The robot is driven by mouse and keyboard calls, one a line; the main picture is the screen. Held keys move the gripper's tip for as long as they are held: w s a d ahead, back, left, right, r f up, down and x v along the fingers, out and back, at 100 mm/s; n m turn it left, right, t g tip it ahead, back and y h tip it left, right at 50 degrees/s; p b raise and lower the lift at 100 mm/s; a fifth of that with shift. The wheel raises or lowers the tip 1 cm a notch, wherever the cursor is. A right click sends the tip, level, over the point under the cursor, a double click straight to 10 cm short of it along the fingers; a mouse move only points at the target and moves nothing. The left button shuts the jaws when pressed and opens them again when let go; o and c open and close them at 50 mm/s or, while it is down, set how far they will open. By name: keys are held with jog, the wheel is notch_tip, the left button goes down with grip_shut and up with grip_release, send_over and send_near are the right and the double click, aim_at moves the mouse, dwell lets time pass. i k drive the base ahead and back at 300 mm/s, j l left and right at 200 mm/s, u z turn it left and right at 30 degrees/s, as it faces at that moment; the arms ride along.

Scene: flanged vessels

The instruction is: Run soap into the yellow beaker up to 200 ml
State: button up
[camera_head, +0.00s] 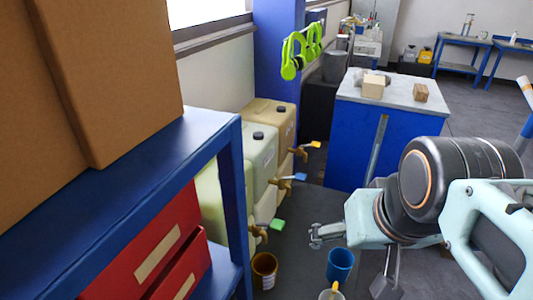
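The yellow beaker (264,271) stands upright at the bottom, near the tap with the green handle (278,224). It looks amber; I cannot make out any level or marks in it. Three jerrycans stand in a row: a greenish one (209,205), a pale one (262,147) and a tan one (272,112). Their taps have green, blue (294,177) and orange (312,145) handles. I cannot read which holds soap. My gripper (314,237) is right of the green-handled tap, pointing left and apart from the beaker. Its fingers are too small to judge.
A blue beaker (340,265) and a pale beaker (331,294) with a yellow item stand right of the yellow one. A blue shelf (120,190) with cardboard boxes and red bins fills the left. A blue cabinet (395,125) stands behind my arm.

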aim_at(275, 224)
jog(key=l+u, duration=0.25)
jog(key=u, duration=0.2)
jog(key=l+u, duration=0.25)
jog(key=u, duration=0.15)
jog(key=l+u, duration=0.25)
jog(key=u, duration=0.2)
jog(key=j+z, duration=0.1)
jog(key=z, duration=0.35)
